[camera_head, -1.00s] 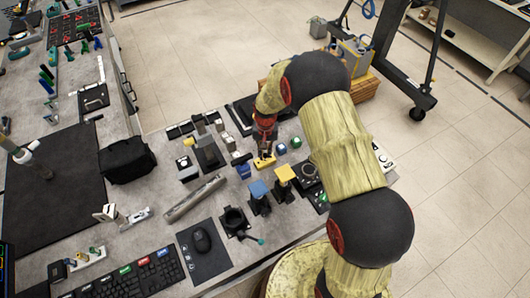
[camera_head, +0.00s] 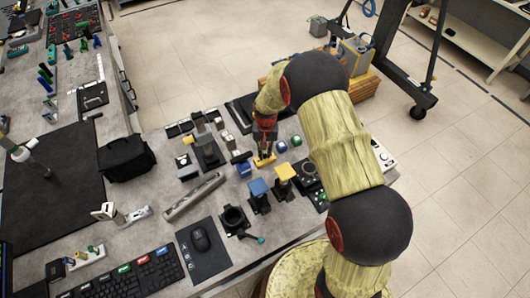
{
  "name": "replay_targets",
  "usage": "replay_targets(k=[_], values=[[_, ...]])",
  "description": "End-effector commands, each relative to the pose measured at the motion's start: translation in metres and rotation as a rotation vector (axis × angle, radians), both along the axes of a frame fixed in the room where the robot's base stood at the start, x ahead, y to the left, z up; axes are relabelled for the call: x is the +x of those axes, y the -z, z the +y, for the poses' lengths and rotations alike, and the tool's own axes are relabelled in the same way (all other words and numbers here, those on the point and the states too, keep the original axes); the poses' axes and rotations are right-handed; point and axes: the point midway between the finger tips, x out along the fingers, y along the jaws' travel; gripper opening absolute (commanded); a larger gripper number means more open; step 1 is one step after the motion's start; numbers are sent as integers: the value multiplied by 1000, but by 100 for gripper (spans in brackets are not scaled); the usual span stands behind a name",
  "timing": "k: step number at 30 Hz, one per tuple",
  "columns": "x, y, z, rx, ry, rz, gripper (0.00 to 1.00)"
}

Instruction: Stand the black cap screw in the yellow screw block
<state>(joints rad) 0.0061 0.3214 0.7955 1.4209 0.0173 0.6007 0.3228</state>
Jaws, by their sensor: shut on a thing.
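The yellow screw block (camera_head: 264,161) lies on the grey workbench near the middle of the head view. My gripper (camera_head: 264,152) points down right at this block, its fingertips at or just above it. The fingers are small and dark in this view. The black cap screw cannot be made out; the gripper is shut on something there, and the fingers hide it. I cannot tell whether the screw touches the block or stands in a hole.
A blue block (camera_head: 243,169) sits just left of the yellow one, with blue and green round pieces (camera_head: 289,144) to its right. Blue-topped (camera_head: 258,188) and yellow-topped (camera_head: 285,173) stands are in front. A grey bar (camera_head: 194,197) lies at left; a black bag (camera_head: 126,158) stands farther left.

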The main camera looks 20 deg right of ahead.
Motion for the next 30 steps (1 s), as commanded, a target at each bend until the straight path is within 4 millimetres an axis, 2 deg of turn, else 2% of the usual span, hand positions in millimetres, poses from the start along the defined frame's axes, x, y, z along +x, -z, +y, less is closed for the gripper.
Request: replay_targets(k=[30], values=[[-1,11,0,0,0,1,0]])
